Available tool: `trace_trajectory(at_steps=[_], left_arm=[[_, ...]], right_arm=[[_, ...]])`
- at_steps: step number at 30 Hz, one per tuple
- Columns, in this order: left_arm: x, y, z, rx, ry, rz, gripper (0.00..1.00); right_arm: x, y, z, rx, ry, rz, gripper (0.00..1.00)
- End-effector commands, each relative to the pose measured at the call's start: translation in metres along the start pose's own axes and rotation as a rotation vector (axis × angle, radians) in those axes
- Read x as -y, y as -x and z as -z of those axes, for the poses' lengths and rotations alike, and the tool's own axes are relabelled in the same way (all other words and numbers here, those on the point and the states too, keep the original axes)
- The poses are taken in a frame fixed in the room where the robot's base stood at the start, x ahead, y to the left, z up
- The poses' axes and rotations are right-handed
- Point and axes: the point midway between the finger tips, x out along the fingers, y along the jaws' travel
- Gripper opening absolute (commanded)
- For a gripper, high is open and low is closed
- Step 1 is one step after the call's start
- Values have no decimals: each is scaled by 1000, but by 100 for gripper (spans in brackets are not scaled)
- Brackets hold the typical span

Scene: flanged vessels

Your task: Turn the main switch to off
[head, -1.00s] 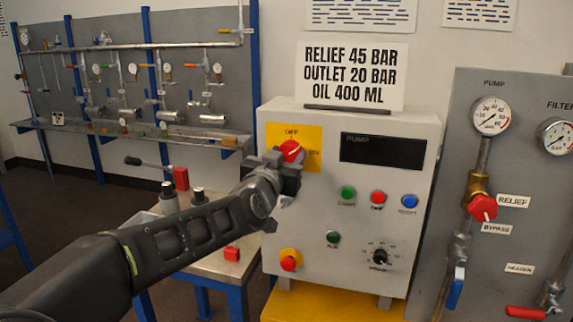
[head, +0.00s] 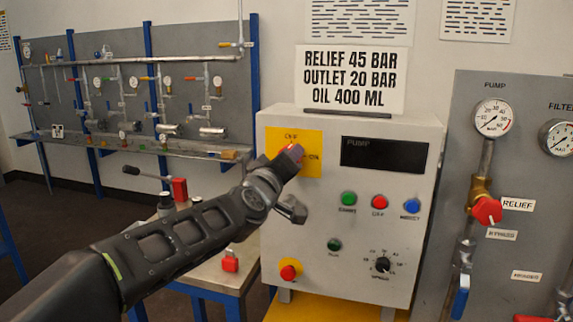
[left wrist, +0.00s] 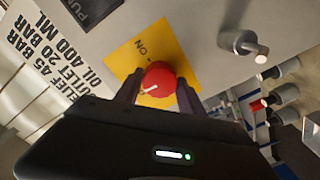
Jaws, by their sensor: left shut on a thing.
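The main switch is a red knob (left wrist: 158,82) on a yellow plate (head: 276,141), at the upper left of the grey control box (head: 350,230). My left gripper (head: 291,156) is at the knob and hides most of it in the head view. In the left wrist view its two fingers (left wrist: 158,90) are on either side of the knob, shut on it. The white mark on the knob points to the lower left there, away from the ON label. My right gripper is not in view.
The box also carries a dark PUMP display (head: 383,153), several push buttons, a small dial (head: 382,265) and a red button on yellow (head: 289,270). A gauge panel (head: 520,180) stands at the right. A small table (head: 213,272) is below my left arm.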

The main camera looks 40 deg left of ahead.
Motion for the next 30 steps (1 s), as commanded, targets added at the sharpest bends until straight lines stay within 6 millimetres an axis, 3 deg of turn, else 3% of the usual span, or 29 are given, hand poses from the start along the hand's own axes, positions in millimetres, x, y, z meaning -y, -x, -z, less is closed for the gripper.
trace_trajectory(at_steps=[20, 21, 30], left_arm=[[0, 0, -1, 2, 97, 1, 6], [0, 0, -1, 2, 97, 1, 47], [0, 0, 0, 1, 95, 1, 68]], right_arm=[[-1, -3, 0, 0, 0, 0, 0], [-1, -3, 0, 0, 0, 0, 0], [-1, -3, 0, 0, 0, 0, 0]])
